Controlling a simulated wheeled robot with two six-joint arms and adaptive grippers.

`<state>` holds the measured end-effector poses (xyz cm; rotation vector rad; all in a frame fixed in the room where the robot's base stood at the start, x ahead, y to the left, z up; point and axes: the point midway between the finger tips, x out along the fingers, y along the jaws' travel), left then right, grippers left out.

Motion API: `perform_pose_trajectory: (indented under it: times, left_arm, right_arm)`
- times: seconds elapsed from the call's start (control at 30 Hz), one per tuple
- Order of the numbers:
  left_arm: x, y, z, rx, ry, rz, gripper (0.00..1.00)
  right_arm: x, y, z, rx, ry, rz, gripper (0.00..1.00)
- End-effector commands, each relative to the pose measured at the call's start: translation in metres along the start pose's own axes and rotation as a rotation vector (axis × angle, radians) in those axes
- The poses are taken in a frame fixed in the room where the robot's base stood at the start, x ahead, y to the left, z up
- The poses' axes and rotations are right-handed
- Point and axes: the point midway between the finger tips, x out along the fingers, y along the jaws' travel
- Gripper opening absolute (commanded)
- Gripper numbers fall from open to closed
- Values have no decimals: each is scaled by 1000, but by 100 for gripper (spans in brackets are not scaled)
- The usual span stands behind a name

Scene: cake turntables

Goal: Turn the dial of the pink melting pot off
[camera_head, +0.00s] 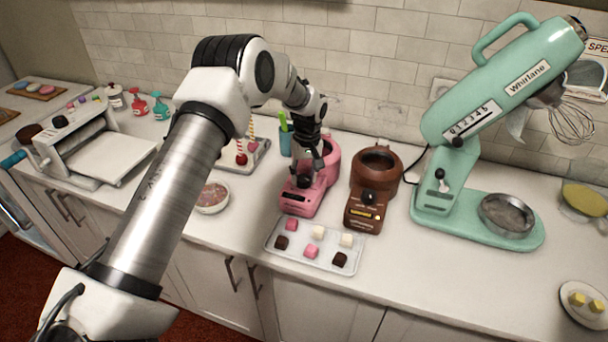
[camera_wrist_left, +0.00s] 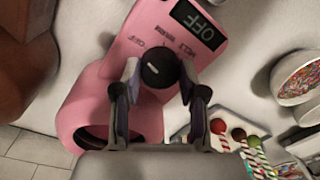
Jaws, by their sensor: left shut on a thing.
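The pink melting pot (camera_head: 300,208) stands on the counter behind a tray of cubes. In the left wrist view, the pink pot (camera_wrist_left: 85,105) shows its dark round dial (camera_wrist_left: 158,70) with a white mark. Its black display (camera_wrist_left: 198,25) reads OFF. My left gripper (camera_head: 305,178) reaches down onto the pot's sloped front. In the left wrist view, the left gripper's fingers (camera_wrist_left: 158,82) are shut on the dial from both sides. In the head view, the gripper mostly hides the dial. My right gripper is not in view.
A brown melting pot (camera_head: 378,165) stands just right of the pink one. The tray (camera_head: 312,262) of cubes lies in front. A bowl of sprinkles (camera_head: 212,197) is to the left, a mint mixer (camera_head: 480,220) to the right. Cake pops (camera_head: 241,155) stand behind left.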

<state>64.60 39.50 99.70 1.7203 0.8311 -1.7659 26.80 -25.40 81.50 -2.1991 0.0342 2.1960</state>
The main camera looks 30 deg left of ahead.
Motion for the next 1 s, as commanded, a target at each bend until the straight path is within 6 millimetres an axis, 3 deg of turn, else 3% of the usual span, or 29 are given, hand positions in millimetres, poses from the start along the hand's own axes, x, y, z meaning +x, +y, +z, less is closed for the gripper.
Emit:
perform_pose_trajectory:
  times: [0.03,0.07,0.1,0.13,0.43,0.57,0.9,1.0]
  left_arm:
    - [1,0,0,-1,-1,0,7]
    - [1,0,0,-1,-1,0,45]
    - [1,0,0,-1,-1,0,59]
    - [1,0,0,-1,-1,0,67]
    - [0,0,0,0,0,0,67]
    - [-12,0,0,0,1,1,67]
    - [-93,1,-2,0,1,2,67]
    - [-109,0,-2,-1,0,1,67]
  right_arm:
    - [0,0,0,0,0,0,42]
    - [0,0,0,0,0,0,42]
    - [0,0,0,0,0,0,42]
    - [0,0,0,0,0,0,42]
    - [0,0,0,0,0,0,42]
    - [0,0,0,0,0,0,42]
    - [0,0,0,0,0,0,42]
    - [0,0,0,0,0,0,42]
